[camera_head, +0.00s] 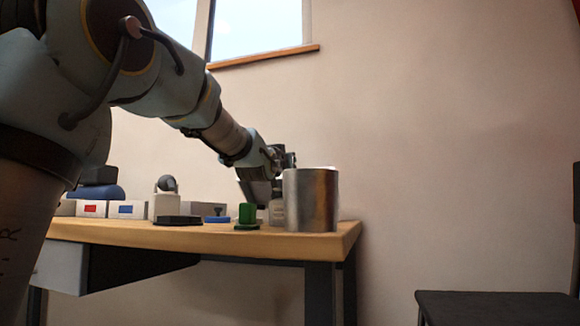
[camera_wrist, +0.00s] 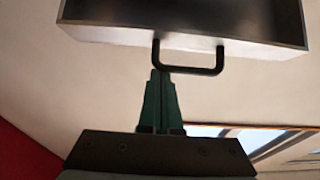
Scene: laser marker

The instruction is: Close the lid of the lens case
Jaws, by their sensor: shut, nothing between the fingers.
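My gripper (camera_wrist: 161,76) is shut and empty, its two green fingers together. In the wrist view the fingertips overlap the lower bar of a black U-shaped handle (camera_wrist: 216,58); I cannot tell if they touch it. The handle is on a dark, shallow box-like part with a pale rim, which looks like the lens case lid (camera_wrist: 190,15). In the head view my gripper (camera_head: 284,158) is at the table's right end, above and behind a metal cylinder. A tilted grey panel (camera_head: 257,191), perhaps the same lid, shows under my wrist. The case body is mostly hidden.
The metal cylinder (camera_head: 311,203) stands near the right table edge (camera_head: 342,240). A green holder (camera_head: 247,215), a blue block (camera_head: 217,220), a white device (camera_head: 165,205) and small boxes (camera_head: 92,209) stand to the left. A dark seat (camera_head: 490,305) is lower right.

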